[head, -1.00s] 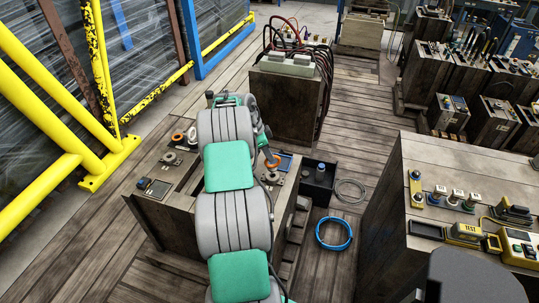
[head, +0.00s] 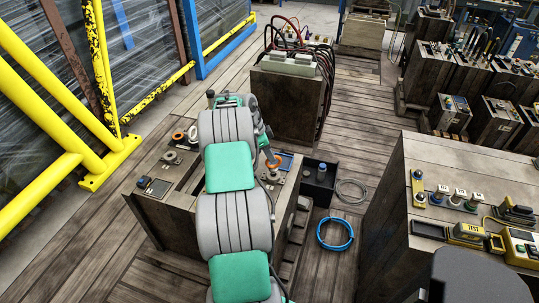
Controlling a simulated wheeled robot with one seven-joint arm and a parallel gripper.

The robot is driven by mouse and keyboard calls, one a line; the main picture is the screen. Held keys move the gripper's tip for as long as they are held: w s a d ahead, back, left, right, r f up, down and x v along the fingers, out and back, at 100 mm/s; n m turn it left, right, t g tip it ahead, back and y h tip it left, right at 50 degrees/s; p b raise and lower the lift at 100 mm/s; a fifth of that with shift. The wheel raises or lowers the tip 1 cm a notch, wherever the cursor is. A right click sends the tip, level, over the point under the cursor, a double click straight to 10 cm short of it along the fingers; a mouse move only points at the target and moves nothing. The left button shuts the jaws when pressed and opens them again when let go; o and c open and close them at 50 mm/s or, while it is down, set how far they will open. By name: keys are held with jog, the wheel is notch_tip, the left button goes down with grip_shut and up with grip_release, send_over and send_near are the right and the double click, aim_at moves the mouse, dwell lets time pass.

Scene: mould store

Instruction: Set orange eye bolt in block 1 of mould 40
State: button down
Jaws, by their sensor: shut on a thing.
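An orange eye bolt (head: 274,164) shows as a small ring at the tip of my gripper (head: 270,156). My gripper is shut on it, over the right part of a dark mould block's top (head: 187,190). A round grey fitting (head: 271,177) sits just below the ring on that top. I cannot tell whether the bolt touches it. My arm hides the middle of the mould top. No number 40 or block 1 marking is readable here. Another orange ring (head: 178,137) lies at the top's far left edge, beside dark round parts.
A black bin (head: 319,185) with a bottle stands right of the mould. A bench (head: 440,155) with tools is at right. Yellow rails (head: 45,90) stand at left.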

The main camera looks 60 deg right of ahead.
jog(key=shift+f, duration=0.1)
jog(key=shift+f+b, duration=0.4)
jog(key=shift+b, duration=0.2)
jog(key=shift+f+b, duration=0.5)
dwell(0.6)
jog(key=c, duration=1.3)
grip_release()
